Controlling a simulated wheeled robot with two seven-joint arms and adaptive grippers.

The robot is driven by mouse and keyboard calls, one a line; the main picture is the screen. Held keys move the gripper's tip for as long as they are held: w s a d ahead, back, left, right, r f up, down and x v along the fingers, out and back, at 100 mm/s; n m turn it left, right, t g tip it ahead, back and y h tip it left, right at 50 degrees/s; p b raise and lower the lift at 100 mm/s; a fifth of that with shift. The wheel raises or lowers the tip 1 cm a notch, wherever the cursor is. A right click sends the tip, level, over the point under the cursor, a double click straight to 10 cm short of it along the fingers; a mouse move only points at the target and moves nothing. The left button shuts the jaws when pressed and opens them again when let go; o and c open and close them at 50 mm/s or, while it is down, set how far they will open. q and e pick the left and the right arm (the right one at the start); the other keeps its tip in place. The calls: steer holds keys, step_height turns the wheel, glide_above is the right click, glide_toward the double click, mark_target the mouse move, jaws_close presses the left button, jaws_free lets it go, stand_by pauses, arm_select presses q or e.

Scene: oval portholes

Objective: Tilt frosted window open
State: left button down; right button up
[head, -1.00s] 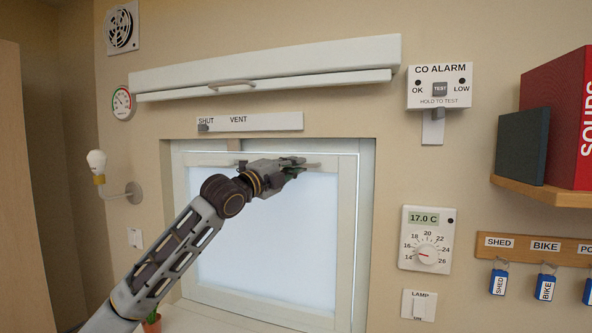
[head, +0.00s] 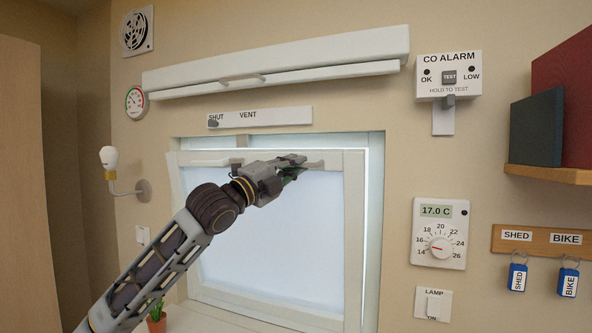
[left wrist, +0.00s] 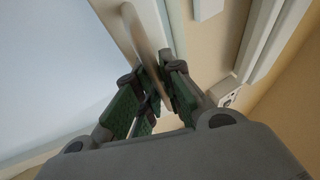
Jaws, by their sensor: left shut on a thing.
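The frosted window (head: 270,245) has a pale frame (head: 353,230). Its sash leans inward at the top, with a bright gap between it and the outer frame at the top and right. My left gripper (head: 296,164) is at the sash's top rail, shut on the pale window handle (head: 314,165). The left wrist view shows the handle (left wrist: 143,45) running between the left gripper's green-padded fingers (left wrist: 160,88). The fingers hide part of the handle, and my arm covers the sash's lower left. My right gripper is not in view.
Above the window are a vent slider (head: 270,118) and a white blind box with a bar (head: 280,62). A wall lamp (head: 112,165) is at left. A CO alarm (head: 448,75), thermostat (head: 439,232) and shelf (head: 550,175) are at right. A plant (head: 157,318) stands on the sill.

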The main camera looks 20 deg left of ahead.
arm_select(q)
steer(key=shift+s+f+b, duration=0.2)
steer(key=shift+s+b, duration=0.15)
steer(key=shift+s, duration=0.35)
steer(key=c, duration=1.8)
jaws_free()
steer(key=shift+a+f, duration=0.1)
steer(key=v, duration=1.1)
steer(key=shift+s+f, duration=0.1)
steer(key=shift+s+a, duration=0.15)
steer(key=shift+s, duration=0.15)
